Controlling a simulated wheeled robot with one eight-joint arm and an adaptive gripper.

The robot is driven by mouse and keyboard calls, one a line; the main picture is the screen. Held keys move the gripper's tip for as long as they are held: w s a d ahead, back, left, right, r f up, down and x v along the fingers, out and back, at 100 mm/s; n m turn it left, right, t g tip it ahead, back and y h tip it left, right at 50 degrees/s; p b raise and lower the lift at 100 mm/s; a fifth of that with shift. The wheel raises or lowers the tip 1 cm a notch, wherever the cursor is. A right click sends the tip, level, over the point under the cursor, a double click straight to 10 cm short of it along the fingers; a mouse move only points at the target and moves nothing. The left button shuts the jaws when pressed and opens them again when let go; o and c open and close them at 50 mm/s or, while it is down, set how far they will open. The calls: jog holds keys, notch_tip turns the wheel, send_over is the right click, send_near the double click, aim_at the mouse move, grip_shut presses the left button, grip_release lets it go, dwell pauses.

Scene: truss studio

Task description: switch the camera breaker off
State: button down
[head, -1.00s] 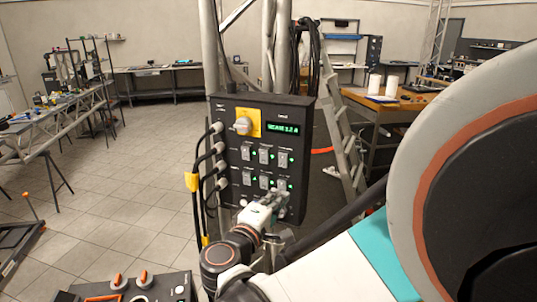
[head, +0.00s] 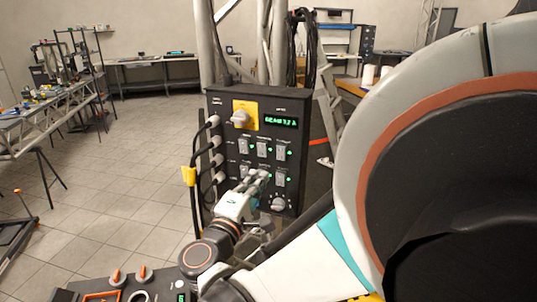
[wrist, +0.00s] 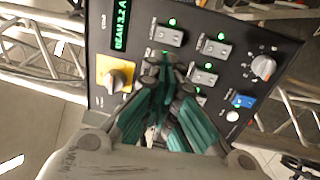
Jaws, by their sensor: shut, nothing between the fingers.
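A dark breaker panel (head: 228,160) stands upright, with two rows of grey rocker breakers and green lights beside them. The upper row has a left (head: 244,147), a middle (head: 263,150) and a right breaker (head: 282,152). The lower row shows a left (head: 244,172) and a right breaker (head: 280,178). The labels are too small to read, so I cannot tell which is the camera breaker. My gripper (head: 260,176) is shut and empty, its fingertips in front of the lower row's middle, hiding that breaker. In the wrist view its fingertips (wrist: 166,72) cover some breakers; contact is unclear.
The panel also carries a rotary knob (head: 241,117) on a yellow plate, a green display (head: 281,123) and a lower dial (head: 279,204). Cables plug into the panel's left side. Truss poles stand behind. Open floor lies left.

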jog(key=b+x, duration=0.1)
jog(key=x, duration=0.8)
jog(key=shift+w+d+f+b, duration=0.1)
jog(key=shift+w+f+b, duration=0.1)
jog(key=shift+b, duration=0.1)
jog(key=shift+w+d+r, duration=0.2)
jog(key=shift+w, duration=0.5)
jog(key=shift+w+d+r, duration=0.15)
jog(key=shift+w+r, duration=0.2)
jog(key=shift+s+f, duration=0.2)
jog(key=shift+s, duration=0.1)
send_near(277, 146)
jog(key=shift+f, duration=0.4)
